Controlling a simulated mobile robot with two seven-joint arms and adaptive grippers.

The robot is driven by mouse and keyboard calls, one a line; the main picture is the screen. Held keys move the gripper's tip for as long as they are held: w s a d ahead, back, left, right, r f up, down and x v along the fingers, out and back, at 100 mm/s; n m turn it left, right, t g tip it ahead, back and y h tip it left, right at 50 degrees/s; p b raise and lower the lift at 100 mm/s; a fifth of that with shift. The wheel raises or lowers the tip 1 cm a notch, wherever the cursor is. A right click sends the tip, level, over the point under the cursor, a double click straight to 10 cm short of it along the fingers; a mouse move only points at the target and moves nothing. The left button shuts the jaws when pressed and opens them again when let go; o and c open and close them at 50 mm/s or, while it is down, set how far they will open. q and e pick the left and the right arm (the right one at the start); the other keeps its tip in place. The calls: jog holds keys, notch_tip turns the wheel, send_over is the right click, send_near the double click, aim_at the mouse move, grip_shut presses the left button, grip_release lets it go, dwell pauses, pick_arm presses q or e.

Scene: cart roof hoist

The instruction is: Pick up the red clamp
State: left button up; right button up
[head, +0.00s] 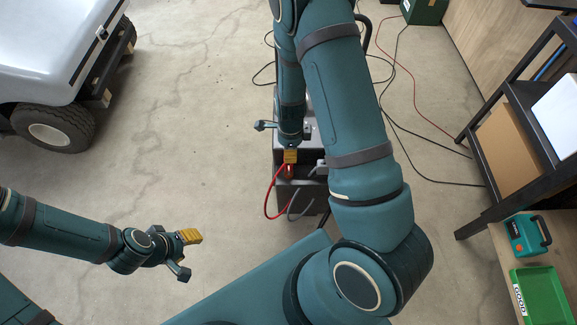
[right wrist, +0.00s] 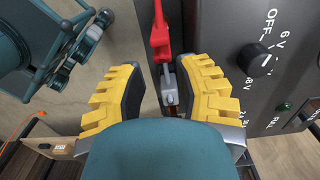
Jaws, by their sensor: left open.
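The red clamp (right wrist: 161,38) has red handles and grey metal jaws in the right wrist view. In the head view a small part of it (head: 289,173) shows at the dark grey charger box (head: 300,203), with a red cable looping left. My right gripper (right wrist: 165,92) is open, its yellow-padded fingers on either side of the clamp with gaps visible. In the head view my right gripper (head: 290,156) is over the box and partly hides the clamp. My left gripper (head: 187,254) is open and empty, over bare floor.
The charger panel (right wrist: 280,60) with a black knob is close right of my right fingers. A white cart (head: 55,50) stands upper left. A dark-framed shelf (head: 500,95), a teal case (head: 527,238) and a green bin (head: 543,296) are right. Floor left of the charger is clear.

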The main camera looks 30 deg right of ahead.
aim_at(289, 166)
jog(key=shift+w+a+f+b, duration=0.15)
jog(key=shift+f+b, duration=0.25)
jog(key=shift+f, duration=1)
jog(key=shift+w+f+b, duration=0.1)
jog(key=shift+f+b, duration=0.3)
jog(key=shift+f, duration=0.95)
jog(key=shift+r, duration=0.1)
grip_shut()
